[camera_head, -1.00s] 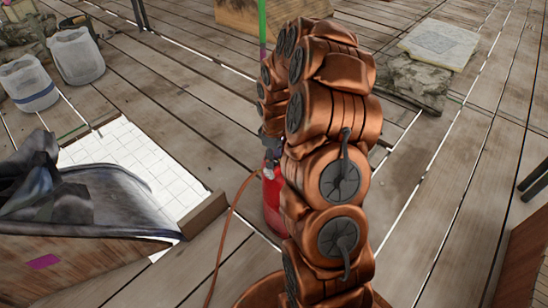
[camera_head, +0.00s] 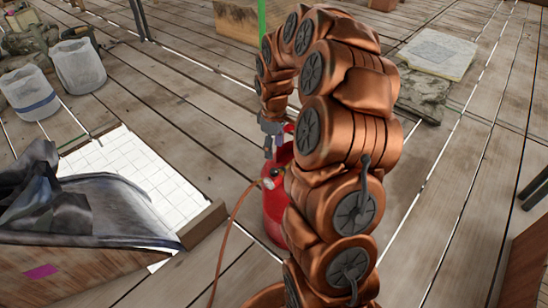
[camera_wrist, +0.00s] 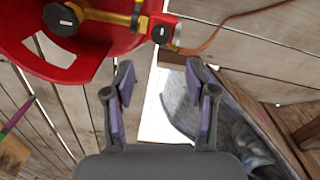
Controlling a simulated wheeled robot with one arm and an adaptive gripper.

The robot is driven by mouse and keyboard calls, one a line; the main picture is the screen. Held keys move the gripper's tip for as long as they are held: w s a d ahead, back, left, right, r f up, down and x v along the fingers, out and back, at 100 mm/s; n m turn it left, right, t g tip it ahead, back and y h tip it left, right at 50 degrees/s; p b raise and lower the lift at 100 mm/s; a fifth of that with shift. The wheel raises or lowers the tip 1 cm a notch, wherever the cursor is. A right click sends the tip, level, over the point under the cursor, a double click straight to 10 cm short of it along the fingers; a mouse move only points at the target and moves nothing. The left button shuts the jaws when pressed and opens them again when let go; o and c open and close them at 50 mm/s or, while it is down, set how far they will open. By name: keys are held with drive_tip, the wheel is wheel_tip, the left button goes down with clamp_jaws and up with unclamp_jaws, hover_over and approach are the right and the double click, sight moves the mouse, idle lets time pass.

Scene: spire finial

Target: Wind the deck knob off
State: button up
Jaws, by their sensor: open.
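A red cylinder (camera_head: 275,213) stands on the plank deck, partly hidden behind my arm in the head view. In the wrist view, its red collar (camera_wrist: 112,40) fills the upper left. Inside is a brass valve (camera_wrist: 105,17) with a black round knob (camera_wrist: 62,19). A red fitting (camera_wrist: 163,30) with a second black knob joins the valve. I cannot tell which of these is the deck knob. My gripper (camera_wrist: 160,88) is open and empty, apart from both knobs, its fingers pointing down near the cylinder's top. It also shows in the head view (camera_head: 270,147).
An orange hose (camera_head: 228,240) runs from the fitting across the deck. A tiled white panel (camera_head: 130,165) and a crate with grey cloth (camera_head: 80,210) lie to the left. White buckets (camera_head: 78,65) stand behind. A green pole (camera_head: 262,30) rises beyond the arm.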

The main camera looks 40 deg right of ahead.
drive_tip(key=shift+r, duration=1.15)
drive_tip(key=s+a+r+m+g, duration=0.1)
drive_tip(key=s+a+r, duration=0.2)
drive_tip(key=s+a, duration=0.4)
drive_tip(key=s+a+r+m, duration=0.1)
drive_tip(key=s+a+r, duration=0.2)
drive_tip(key=s+a, duration=0.35)
drive_tip(key=s+a+m+g, duration=0.1)
drive_tip(key=s+a, duration=0.2)
drive_tip(key=s, duration=0.3)
drive_tip(key=s+a+r+m, duration=0.1)
drive_tip(key=s+a, duration=0.1)
drive_tip(key=s, duration=0.3)
drive_tip(key=s+a+m+g, duration=0.1)
drive_tip(key=s+a, duration=0.2)
drive_tip(key=s, duration=0.3)
wheel_tip(320, 180, up, 25)
drive_tip(key=t+p, duration=0.1)
drive_tip(key=p, duration=2.3)
drive_tip(key=shift+d+r, duration=0.2)
